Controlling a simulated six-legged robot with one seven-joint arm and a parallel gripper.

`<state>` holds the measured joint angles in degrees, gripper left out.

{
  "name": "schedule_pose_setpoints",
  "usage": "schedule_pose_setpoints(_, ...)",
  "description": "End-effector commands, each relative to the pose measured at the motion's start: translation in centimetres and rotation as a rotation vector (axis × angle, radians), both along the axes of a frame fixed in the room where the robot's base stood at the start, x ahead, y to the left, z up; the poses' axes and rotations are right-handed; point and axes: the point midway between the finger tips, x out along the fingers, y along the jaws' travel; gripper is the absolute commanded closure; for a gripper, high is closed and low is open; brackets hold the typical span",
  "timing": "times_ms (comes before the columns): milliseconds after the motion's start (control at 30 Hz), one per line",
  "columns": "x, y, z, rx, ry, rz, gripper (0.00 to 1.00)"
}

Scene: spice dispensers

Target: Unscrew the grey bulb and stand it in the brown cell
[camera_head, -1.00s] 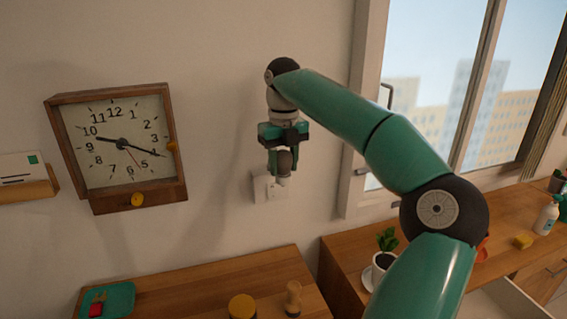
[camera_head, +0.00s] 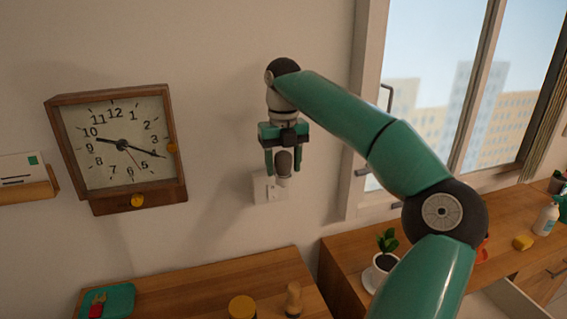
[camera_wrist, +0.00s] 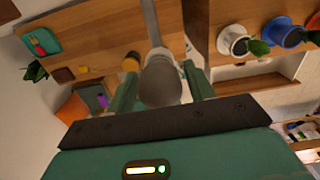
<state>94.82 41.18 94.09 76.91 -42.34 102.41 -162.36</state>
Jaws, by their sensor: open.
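The grey bulb (camera_head: 284,162) is between the two fingers of my gripper (camera_head: 284,170), in front of the wall. In the wrist view the rounded bulb (camera_wrist: 160,84) sits at the end of a grey stem (camera_wrist: 151,22). The fingers (camera_wrist: 161,90) stand on either side of it, pointing down and spread apart. A gap shows between the bulb and each finger in the head view; my gripper is open around it. I cannot make out which thing is the brown cell.
A wooden table below bears a teal tray (camera_head: 122,296), a yellow-topped jar (camera_head: 242,307) and a wooden turned piece (camera_head: 293,300). A clock (camera_head: 120,143) hangs at left. A white wall plate (camera_head: 268,189) is behind my gripper. A potted plant (camera_head: 384,262) stands right.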

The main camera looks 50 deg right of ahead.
Motion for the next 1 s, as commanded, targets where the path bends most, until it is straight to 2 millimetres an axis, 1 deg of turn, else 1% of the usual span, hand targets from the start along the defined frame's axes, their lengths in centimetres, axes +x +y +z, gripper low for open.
schedule_pose_setpoints(100,-0.03,0.03,0.1,-0.006,0.002,-0.192,0.47)
schedule_pose_setpoints(300,0.0,0.04,0.06,-0.005,0.001,-0.5,0.47)
schedule_pose_setpoints(400,0.02,0.01,0.0,-0.001,0.0,-0.578,0.47)
schedule_pose_setpoints(467,0.04,0.03,0.0,0.0,0.0,-0.6,0.47)
schedule_pose_setpoints(567,0.05,0.05,0.05,-0.004,0.0,-0.692,0.47)
schedule_pose_setpoints(900,0.22,0.11,0.06,-0.004,-0.002,-1.242,0.47)
schedule_pose_setpoints(1000,0.21,0.08,0.02,-0.002,-0.001,-1.351,0.47)
